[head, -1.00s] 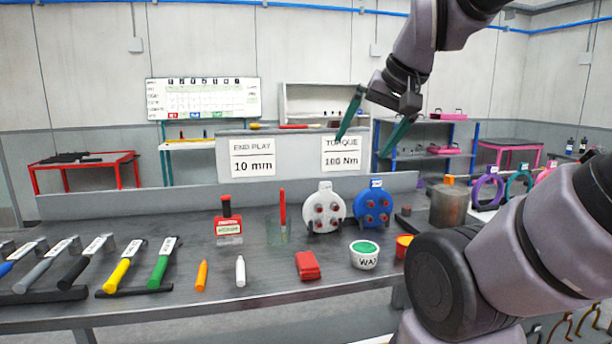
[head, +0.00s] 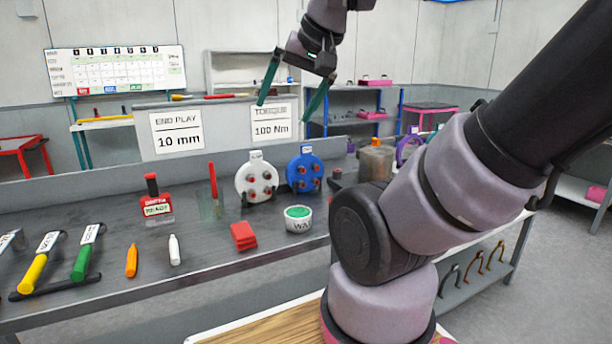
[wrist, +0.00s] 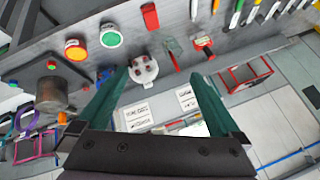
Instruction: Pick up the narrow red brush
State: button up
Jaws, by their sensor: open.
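A thin red upright stick (head: 212,180) stands in a clear holder on the grey bench, left of the white round plate; it may be the narrow red brush, but its bristles cannot be made out. It also shows in the wrist view (wrist: 173,56), to the right of the white plate. Another long thin red piece (head: 219,96) lies along the top of the sign panel; I cannot tell what it is. My gripper (head: 286,108) is open and empty, high in front of the TORQUE sign. In the wrist view its green fingers (wrist: 160,80) are spread around the white plate's image.
A red stamp-like block (head: 156,200) stands left of the stick. White (head: 252,182) and blue (head: 305,172) round plates stand to its right. A red folded cloth (head: 243,236), a green-topped tub (head: 298,218), markers and hammers lie in front. The sign panel (head: 215,128) rises behind.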

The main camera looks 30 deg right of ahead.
aim_at(212, 164)
jog(key=z, duration=4.65)
jog(key=u, duration=4.75)
jog(key=i+j, duration=0.1)
jog(key=i, duration=0.35)
jog(key=i+z, duration=0.1)
jog(key=i, duration=0.3)
